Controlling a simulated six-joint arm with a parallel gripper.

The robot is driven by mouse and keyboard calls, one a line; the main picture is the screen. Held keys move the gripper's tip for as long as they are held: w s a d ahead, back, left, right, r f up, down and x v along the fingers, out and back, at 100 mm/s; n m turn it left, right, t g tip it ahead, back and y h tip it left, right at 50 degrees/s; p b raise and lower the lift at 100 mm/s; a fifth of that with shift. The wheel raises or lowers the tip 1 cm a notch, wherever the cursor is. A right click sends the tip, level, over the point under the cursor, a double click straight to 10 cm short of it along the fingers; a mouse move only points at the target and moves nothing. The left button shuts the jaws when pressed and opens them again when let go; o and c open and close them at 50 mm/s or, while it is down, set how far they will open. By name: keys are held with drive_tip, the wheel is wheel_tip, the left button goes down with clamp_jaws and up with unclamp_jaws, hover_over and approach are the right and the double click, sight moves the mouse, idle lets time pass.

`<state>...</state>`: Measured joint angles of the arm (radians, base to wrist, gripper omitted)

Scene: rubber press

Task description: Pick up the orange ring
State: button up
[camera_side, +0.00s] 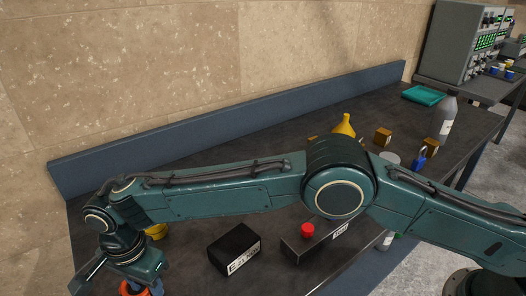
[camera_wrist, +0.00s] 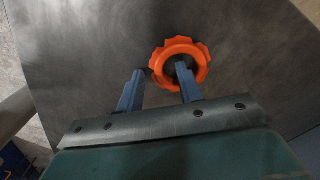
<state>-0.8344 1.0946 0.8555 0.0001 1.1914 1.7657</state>
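The orange ring (camera_wrist: 201,58) has a notched outer edge and lies on the dark table. In the wrist view my gripper (camera_wrist: 160,69) is open, with its two blue fingers apart. The right fingertip overlaps the ring's hole, and the left fingertip is just outside the ring's left edge. The ring's left rim shows between them; I cannot tell whether either finger touches it. In the side view the ring (camera_side: 125,289) is at the bottom left edge, partly cut off and partly hidden by my gripper.
A black box (camera_side: 233,250) and a dark box with a red button (camera_side: 307,231) stand to the right. A yellow object (camera_side: 156,231) is partly hidden behind my arm. A yellow funnel (camera_side: 344,126), small brown blocks (camera_side: 383,137) and a grey bottle (camera_side: 441,120) stand farther back.

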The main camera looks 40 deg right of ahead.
sight(147, 288)
clamp_jaws()
drive_tip(key=shift+r, duration=0.1)
wheel_tip(147, 288, up, 10)
idle(0.8)
idle(0.4)
